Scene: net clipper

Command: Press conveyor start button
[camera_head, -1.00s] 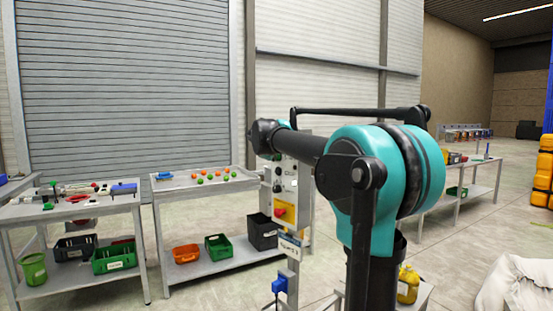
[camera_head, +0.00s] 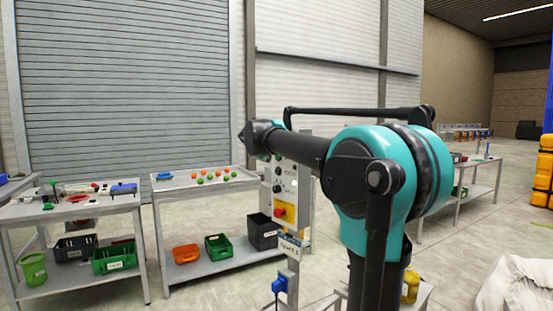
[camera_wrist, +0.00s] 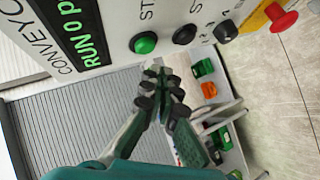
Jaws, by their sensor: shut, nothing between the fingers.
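The conveyor control panel (camera_wrist: 110,30) fills the top of the wrist view, with "CONVEYO" lettering and a lit green "RUN" display (camera_wrist: 75,38). The green button (camera_wrist: 144,42) sits beside a label beginning "ST". Two black controls (camera_wrist: 185,34) and (camera_wrist: 226,30) and a red knob on yellow (camera_wrist: 284,20) follow to the right. My gripper (camera_wrist: 160,88) is shut and empty, its tips just below the green button in the picture; no contact is visible. In the head view, the panel (camera_head: 292,185) stands on a post, partly hidden by my arm.
Behind the panel is a grey table (camera_head: 205,183) with orange and green balls, and bins beneath it. Another table (camera_head: 85,208) with tools stands at the left. Yellow crates (camera_head: 543,170) stand at the far right. Open floor lies between.

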